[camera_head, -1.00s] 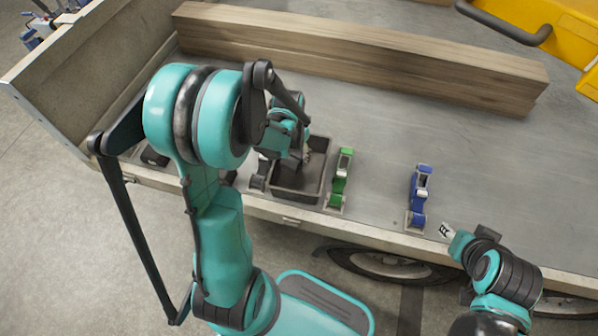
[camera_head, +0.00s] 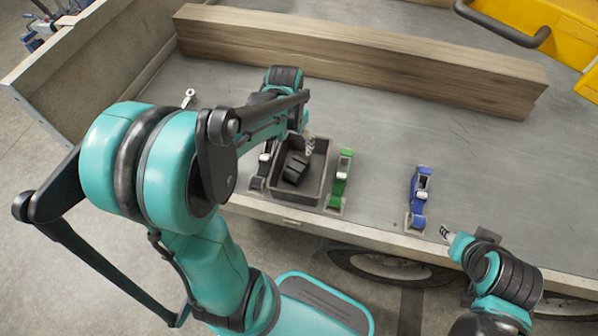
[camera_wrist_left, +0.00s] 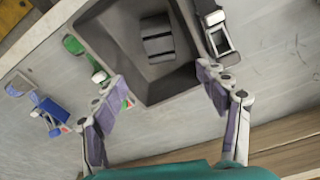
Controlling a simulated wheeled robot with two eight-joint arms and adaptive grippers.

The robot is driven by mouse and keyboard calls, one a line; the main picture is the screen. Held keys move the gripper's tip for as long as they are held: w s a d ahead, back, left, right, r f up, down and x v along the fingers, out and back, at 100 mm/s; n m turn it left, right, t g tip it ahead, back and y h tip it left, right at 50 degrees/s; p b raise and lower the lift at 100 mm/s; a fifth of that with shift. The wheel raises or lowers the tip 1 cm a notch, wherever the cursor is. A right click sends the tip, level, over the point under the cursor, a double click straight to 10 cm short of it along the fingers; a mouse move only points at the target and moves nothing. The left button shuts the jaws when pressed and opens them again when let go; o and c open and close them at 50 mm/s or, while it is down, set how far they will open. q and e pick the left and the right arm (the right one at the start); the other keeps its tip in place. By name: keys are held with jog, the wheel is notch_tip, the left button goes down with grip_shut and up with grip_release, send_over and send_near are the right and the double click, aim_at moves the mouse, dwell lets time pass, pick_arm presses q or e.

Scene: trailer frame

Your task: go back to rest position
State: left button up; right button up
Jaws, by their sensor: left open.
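My left gripper (camera_head: 308,144) is in the head view at the back edge of a dark tray, partly hidden by its own arm. In the left wrist view my left gripper (camera_wrist_left: 160,86) has its fingers spread wide, with nothing between them. The dark tray (camera_head: 311,191) stands near the front edge of the trailer bed, with a black block-like part (camera_head: 295,168) inside it. The tray (camera_wrist_left: 105,45) and the black part (camera_wrist_left: 158,38) also show ahead of the fingers in the wrist view. My right gripper (camera_head: 446,233) is at the bed's front edge; its fingers are too small to judge.
A green clamp-like tool (camera_head: 341,180) stands right of the tray and a blue one (camera_head: 417,198) farther right. A black one (camera_head: 263,165) is on its left. Wooden beams (camera_head: 360,58) lie behind. A small wrench-like tool (camera_head: 188,97) lies at left. The bed's right side is clear.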

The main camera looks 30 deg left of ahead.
pick_arm(q)
jog(key=r, duration=0.4)
jog(key=shift+s, duration=0.2)
jog(key=s+d+r+t, duration=0.4)
jog(key=s+d+t, duration=0.1)
jog(key=s+d, duration=0.4)
jog(key=shift+s+d+t, duration=0.3)
jog(key=shift+d+t, duration=0.1)
jog(key=shift+d, duration=0.4)
jog(key=shift+f, duration=0.1)
dwell(0.3)
